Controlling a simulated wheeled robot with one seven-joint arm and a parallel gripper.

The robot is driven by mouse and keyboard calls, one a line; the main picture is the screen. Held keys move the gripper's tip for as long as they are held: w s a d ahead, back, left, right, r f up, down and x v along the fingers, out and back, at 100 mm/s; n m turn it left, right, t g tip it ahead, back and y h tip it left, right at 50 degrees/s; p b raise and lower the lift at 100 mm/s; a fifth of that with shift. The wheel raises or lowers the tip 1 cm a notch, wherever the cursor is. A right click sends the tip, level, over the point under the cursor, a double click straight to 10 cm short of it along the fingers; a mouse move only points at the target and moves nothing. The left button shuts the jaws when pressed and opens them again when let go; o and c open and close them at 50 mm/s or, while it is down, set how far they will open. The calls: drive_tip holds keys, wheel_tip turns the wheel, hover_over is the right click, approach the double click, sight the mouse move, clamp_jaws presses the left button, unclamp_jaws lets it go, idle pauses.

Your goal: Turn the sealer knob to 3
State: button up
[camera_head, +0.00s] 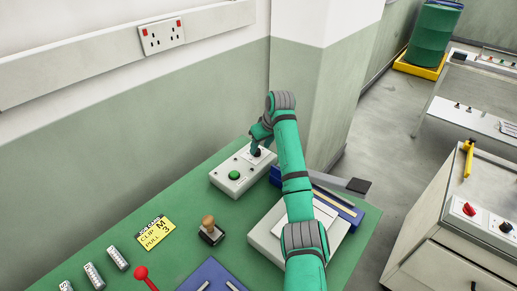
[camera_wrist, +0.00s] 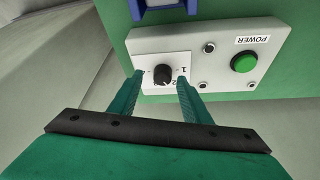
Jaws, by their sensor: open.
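The sealer's white control box (camera_head: 226,186) lies on the green bench top near the wall, and it also shows in the wrist view (camera_wrist: 207,86). Its black knob (camera_wrist: 162,74) sits on a white dial plate with numbers around it; 1 and 2 are readable, and others are hidden or too small. The knob's pointer direction is hard to tell. My gripper (camera_wrist: 160,76) is open, with its green fingertips on either side of the knob; I cannot tell whether they touch it. In the head view my gripper (camera_head: 257,148) is over the box's far end and partly hides the knob.
A green button (camera_wrist: 243,63) marked POWER sits beside the dial on the same box. A blue sealer (camera_head: 338,203) with a grey arm stands right of the box. A wooden-handled stamp (camera_head: 209,228) and a yellow card (camera_head: 156,232) lie nearer. The wall is close behind.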

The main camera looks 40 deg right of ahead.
sight(257, 152)
drive_tip(key=shift+w+a+f, duration=0.15)
drive_tip(key=shift+w+f, duration=0.55)
drive_tip(key=shift+f, duration=0.25)
drive_tip(key=c, duration=1)
drive_tip(key=shift+c, duration=0.2)
drive_tip(key=shift+m, duration=0.3)
drive_tip(key=m+h, duration=0.1)
drive_tip(key=m, duration=0.1)
drive_tip(key=m+g+h, duration=0.1)
drive_tip(key=m, duration=0.2)
drive_tip(key=shift+w+a, duration=0.1)
drive_tip(key=shift+a, duration=0.1)
drive_tip(key=m, duration=0.2)
drive_tip(key=shift+w+a+m+g+h, duration=0.1)
drive_tip(key=shift+m+g+h, duration=0.2)
drive_tip(key=shift+m, duration=0.1)
drive_tip(key=shift+m+g+h, duration=0.3)
drive_tip(key=shift+m+g, duration=0.3)
drive_tip(key=shift+m, duration=1)
